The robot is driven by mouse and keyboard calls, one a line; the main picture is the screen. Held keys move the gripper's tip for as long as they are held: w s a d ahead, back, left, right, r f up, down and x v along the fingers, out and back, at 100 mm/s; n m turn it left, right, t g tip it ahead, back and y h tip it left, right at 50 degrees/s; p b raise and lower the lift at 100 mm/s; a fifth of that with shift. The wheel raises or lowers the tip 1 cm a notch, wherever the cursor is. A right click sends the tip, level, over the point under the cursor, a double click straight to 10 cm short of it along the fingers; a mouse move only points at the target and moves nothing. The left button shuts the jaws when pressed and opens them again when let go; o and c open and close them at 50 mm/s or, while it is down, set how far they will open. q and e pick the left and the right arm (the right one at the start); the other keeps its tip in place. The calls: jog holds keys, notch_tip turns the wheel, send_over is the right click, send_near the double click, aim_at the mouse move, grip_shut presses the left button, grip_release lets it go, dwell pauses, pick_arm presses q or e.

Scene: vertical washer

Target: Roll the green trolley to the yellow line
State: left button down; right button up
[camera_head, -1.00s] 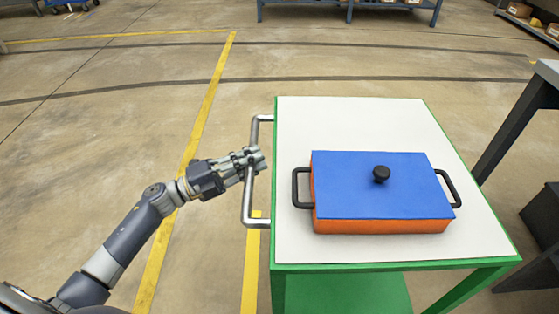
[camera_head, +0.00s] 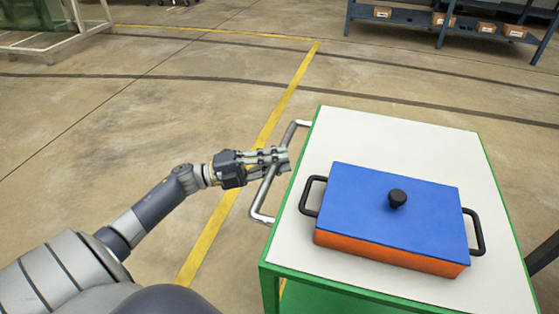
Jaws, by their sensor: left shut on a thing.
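The green trolley (camera_head: 345,136) has a white top with a green rim and stands at the right of the head view. A metal handle (camera_head: 263,198) sticks out from its left side. My left gripper (camera_head: 280,158) is shut on this handle. An orange box with a blue lid, a black knob and black side handles (camera_head: 365,197) sits on the trolley top. A long yellow line (camera_head: 290,90) runs along the floor to the left of the trolley and passes under my left arm. My right gripper is not in view.
A blue shelf with small cardboard boxes (camera_head: 445,20) stands at the back right. A pale metal frame (camera_head: 45,30) stands at the back left. A dark leg shows at the right edge. The floor left of and beyond the trolley is clear.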

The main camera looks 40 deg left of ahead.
pick_arm(q)
jog(key=c, duration=1.5)
grip_release()
jog(key=v, duration=1.2)
